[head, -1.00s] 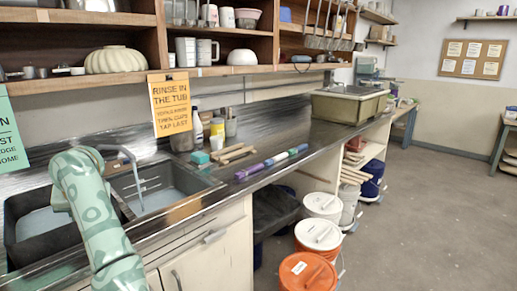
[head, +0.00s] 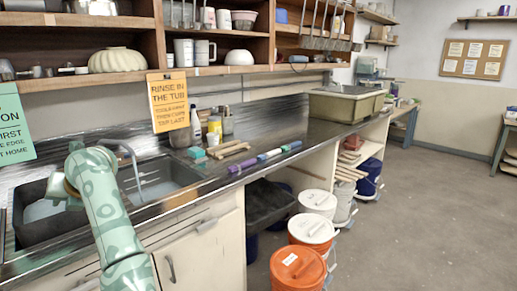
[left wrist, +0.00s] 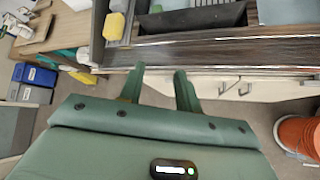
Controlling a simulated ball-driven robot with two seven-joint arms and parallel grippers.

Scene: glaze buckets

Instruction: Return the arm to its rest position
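My left arm (head: 108,215), pale green with darker patterns, rises from the bottom left of the head view, bent at the top in front of the sink. In the left wrist view my left gripper (left wrist: 158,82) has two dark green fingers set apart, with nothing between them. The fingers show in front of the counter's front edge (left wrist: 210,52), over the cabinet front and floor. The left fingers cannot be made out in the head view. My right gripper is in neither view.
The sink (head: 155,178) is set in the dark counter. An orange bucket (head: 297,270) and white-lidded buckets (head: 312,230) stand on the floor at right. Open floor (head: 430,220) lies right.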

